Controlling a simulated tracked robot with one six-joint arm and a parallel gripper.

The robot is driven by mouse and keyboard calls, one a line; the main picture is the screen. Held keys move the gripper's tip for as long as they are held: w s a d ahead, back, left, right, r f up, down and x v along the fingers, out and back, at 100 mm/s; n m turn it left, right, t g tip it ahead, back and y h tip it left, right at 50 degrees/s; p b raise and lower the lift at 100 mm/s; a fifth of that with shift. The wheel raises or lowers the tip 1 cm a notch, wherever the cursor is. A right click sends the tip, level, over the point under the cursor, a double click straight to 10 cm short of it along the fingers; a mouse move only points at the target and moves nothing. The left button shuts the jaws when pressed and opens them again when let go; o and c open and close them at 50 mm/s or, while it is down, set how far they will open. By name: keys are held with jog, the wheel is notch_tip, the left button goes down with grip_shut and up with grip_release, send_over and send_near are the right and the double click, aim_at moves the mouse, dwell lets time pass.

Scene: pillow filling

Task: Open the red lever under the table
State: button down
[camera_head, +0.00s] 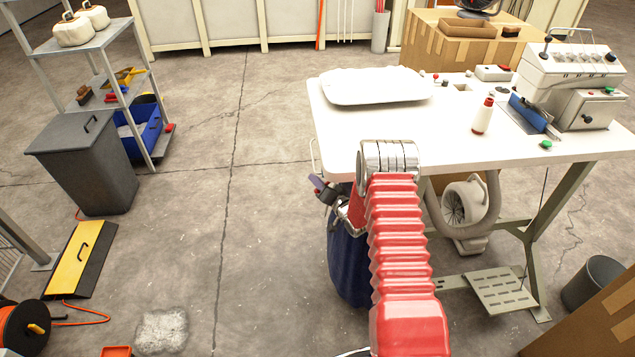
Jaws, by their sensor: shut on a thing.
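My arm reaches forward to the near left part of the white table (460,128) and bends down beside its front edge. My gripper (326,190) shows small and dark just below the table's left front corner, partly covered by my arm. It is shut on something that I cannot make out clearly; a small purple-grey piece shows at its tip. I cannot make out the red lever under the table; my arm hides much of the space there. A dark blue cloth bag (347,262) hangs below the gripper.
A hose and blower (466,212) and a pedal (502,289) are under the table.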

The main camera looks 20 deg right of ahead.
jog(key=shift+d, duration=0.1)
jog(key=c, duration=1.8)
grip_release()
jog(key=v, duration=1.3)
jog(key=shift+s, duration=0.4)
